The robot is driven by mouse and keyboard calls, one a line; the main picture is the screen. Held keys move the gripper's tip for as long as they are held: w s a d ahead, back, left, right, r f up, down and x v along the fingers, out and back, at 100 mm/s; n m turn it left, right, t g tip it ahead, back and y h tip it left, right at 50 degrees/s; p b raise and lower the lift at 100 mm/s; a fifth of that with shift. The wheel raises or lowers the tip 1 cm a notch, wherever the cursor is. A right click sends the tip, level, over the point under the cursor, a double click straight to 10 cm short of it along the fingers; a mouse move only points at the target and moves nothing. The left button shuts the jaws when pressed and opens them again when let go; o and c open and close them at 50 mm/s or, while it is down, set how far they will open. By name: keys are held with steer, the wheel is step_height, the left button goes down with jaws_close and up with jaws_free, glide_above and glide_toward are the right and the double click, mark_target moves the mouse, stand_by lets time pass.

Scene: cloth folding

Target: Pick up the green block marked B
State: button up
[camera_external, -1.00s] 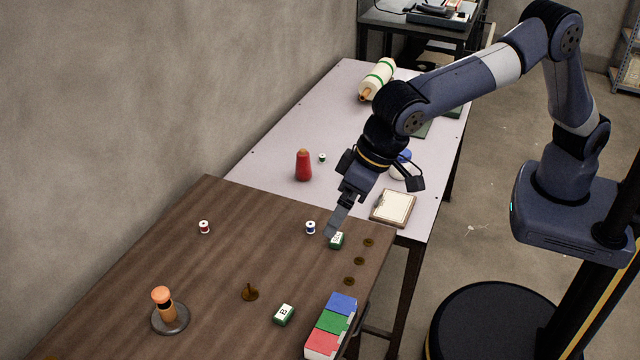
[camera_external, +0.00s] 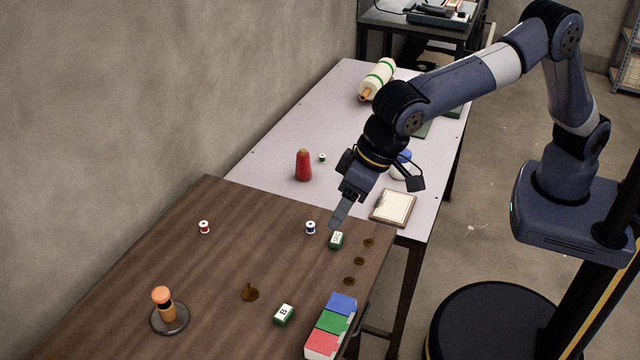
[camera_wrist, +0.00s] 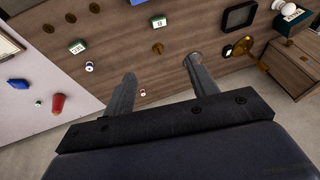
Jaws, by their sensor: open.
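The green block marked B (camera_external: 284,314) lies on the brown table near its front, left of the tricolour box. In the wrist view a green block with a white label (camera_wrist: 158,22), apparently the same one, shows near the top. A second green block with a white label (camera_external: 336,240) lies farther back; its mark is hard to read. It also shows in the wrist view (camera_wrist: 77,46). My gripper (camera_external: 338,220) is above the brown table's far part, near the second block and apart from block B. Its fingers (camera_wrist: 161,66) are spread with nothing between them.
A tricolour box (camera_external: 330,322) stands right of block B. A brown peg-like piece (camera_external: 250,292) lies to its left, and an orange-topped object on a dish (camera_external: 163,303) farther left. Spools (camera_external: 310,228) (camera_external: 204,227) and several brown discs (camera_external: 354,261) are scattered about. A red cone (camera_external: 303,166) stands behind.

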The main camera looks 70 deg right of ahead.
mark_target(289, 305)
steer(key=w+d+f+m+g+y+b, duration=0.1)
steer(key=f+m+y+b, duration=0.1)
steer(key=f+m+b, duration=0.2)
steer(key=w+d+f+m+g+y+b, duration=0.1)
steer(key=f+m+g+y+b, duration=0.1)
steer(key=f+b, duration=0.5)
steer(key=w+d+f+m+g+y+b, duration=0.1)
steer(key=f+m+g+y+b, duration=0.1)
steer(key=f+m+b, duration=0.4)
steer(key=shift+w+d+f+m+y+b, duration=0.15)
steer(key=shift+f+y, duration=0.1)
steer(key=shift+f, duration=0.7)
steer(key=shift+w+d+f+m+y+b, duration=0.1)
steer(key=shift+f+m+y, duration=0.15)
steer(key=shift+f, duration=0.75)
steer(key=shift+w+d+f+m+y+b, duration=0.15)
steer(key=shift+f+y, duration=0.15)
steer(key=shift+f, duration=0.65)
steer(key=w+d+f+m+y+b, duration=0.1)
steer(key=w+m, duration=0.1)
steer(key=w+d+f+m+t+y+b, duration=0.1)
steer(key=m+b, duration=0.1)
steer(key=w+d+f+m+t+y+b, duration=0.1)
steer(key=w+m, duration=0.1)
steer(key=shift+w+y, duration=0.3)
steer(key=x, duration=1)
steer(key=shift+w+a, duration=0.2)
steer(key=shift+a, duration=0.2)
steer(key=c, duration=1)
